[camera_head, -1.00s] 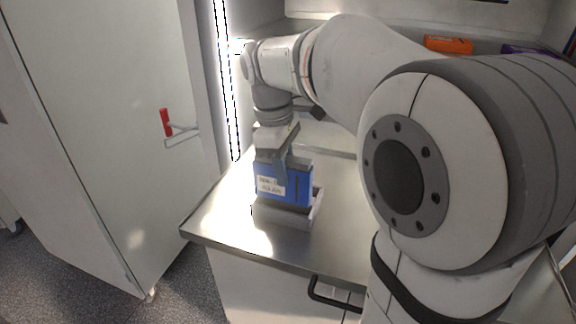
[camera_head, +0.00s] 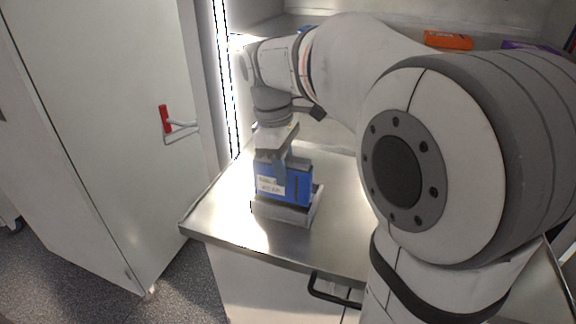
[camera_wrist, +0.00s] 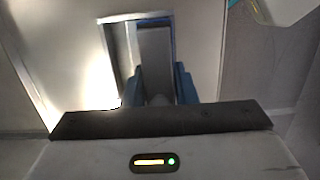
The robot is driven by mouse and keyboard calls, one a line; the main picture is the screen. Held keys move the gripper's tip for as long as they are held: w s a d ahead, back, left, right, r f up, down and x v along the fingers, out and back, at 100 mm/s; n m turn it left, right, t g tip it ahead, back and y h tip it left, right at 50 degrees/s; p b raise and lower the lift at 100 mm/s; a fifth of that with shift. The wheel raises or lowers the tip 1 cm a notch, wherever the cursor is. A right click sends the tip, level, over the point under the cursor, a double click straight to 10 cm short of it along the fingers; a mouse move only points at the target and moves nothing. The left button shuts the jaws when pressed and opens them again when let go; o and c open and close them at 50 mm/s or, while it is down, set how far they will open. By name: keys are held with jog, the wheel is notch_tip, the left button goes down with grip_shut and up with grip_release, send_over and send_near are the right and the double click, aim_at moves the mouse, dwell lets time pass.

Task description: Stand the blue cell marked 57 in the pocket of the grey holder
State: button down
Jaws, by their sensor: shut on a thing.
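The blue cell (camera_head: 297,187) is upright in my gripper (camera_head: 281,172), with a white label on its front too small to read. My gripper is shut on the cell from above. The grey holder (camera_head: 283,213) is on the metal worktop directly under the cell. The cell's lower edge is at the holder's rim in the head view; I cannot tell how deep it sits in the pocket.
The metal worktop (camera_head: 340,225) is clear to the right of the holder, and its front edge is close. A white door with a red handle (camera_head: 166,119) stands open at the left. An orange box (camera_head: 447,40) and a purple one (camera_head: 528,47) are at the back right.

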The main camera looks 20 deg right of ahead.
jog(key=shift+f, duration=0.1)
dwell(0.3)
jog(key=shift+f, duration=0.35)
jog(key=shift+f+b, duration=0.25)
jog(key=shift+b, duration=0.1)
jog(key=shift+f, duration=0.45)
jog(key=shift+f+b, duration=0.25)
jog(key=shift+b, duration=0.15)
dwell(0.4)
jog(key=shift+f, duration=0.35)
jog(key=shift+f, duration=0.3)
dwell(0.4)
